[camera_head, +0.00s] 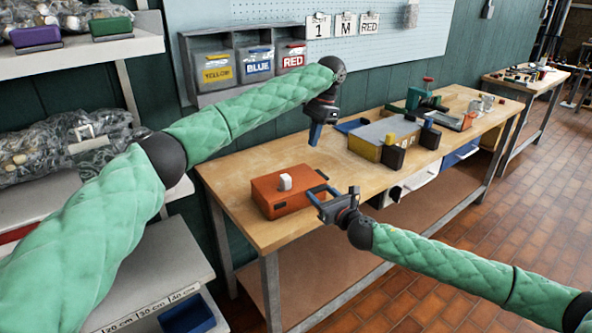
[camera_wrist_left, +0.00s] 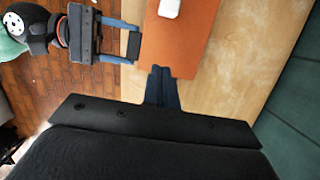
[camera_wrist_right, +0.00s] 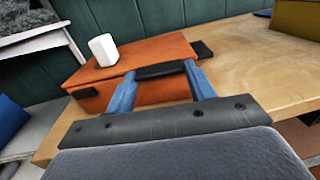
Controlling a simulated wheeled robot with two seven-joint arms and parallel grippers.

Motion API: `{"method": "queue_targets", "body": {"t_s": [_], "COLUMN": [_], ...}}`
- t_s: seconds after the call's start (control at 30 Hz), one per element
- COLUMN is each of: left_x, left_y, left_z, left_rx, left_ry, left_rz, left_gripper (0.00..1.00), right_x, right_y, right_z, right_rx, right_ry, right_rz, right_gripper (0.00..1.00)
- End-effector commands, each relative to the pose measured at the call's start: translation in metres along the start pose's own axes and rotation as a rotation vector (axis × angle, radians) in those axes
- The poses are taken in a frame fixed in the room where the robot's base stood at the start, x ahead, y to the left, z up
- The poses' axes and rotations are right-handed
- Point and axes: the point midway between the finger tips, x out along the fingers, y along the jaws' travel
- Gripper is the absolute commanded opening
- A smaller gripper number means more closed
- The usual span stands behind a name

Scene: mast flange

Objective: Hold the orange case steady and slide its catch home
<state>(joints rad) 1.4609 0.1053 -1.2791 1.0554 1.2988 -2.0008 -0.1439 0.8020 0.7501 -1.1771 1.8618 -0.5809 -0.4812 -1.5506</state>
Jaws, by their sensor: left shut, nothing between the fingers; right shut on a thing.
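The orange case (camera_head: 275,198) lies on the wooden workbench. A white block (camera_head: 285,182) stands on its top; it also shows in the right wrist view (camera_wrist_right: 103,50). My right gripper (camera_head: 322,200) is at the case's near side, its blue fingers shut on a black handle (camera_wrist_right: 160,71) there. My left gripper (camera_head: 315,140) is shut and empty, raised above the bench behind and right of the case. In the left wrist view its closed fingertips (camera_wrist_left: 162,75) overlap the case's end. A black tab (camera_wrist_right: 202,49) sticks out at one end of the case.
A grey-topped yellow box (camera_head: 375,138) with dark blocks beside it and a green tool (camera_head: 420,98) stand further right. Labelled bins (camera_head: 255,63) hang on the wall behind. The bench between the case and yellow box is clear.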

Motion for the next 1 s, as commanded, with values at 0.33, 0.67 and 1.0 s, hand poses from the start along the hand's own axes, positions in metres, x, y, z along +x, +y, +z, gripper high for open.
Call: {"method": "queue_targets", "body": {"t_s": [0.33, 0.67, 1.0], "left_x": [0.033, 0.091, 0.107], "left_y": [-0.001, 0.000, -0.001], "left_z": [0.001, 0.001, 0.029], "left_rx": [0.000, 0.000, 0.000], "left_ry": [-0.001, -0.001, 0.001], "left_rz": [0.000, 0.000, -0.002], "left_gripper": [0.00, 0.00, 0.00], "right_x": [0.000, 0.000, 0.000], "right_y": [0.000, 0.000, 0.000], "right_z": [0.000, 0.000, 0.000], "right_rx": [0.000, 0.000, 0.000], "right_ry": [0.000, 0.000, 0.000], "right_rz": [0.000, 0.000, 0.000], "right_gripper": [0.21, 0.21, 0.21]}}
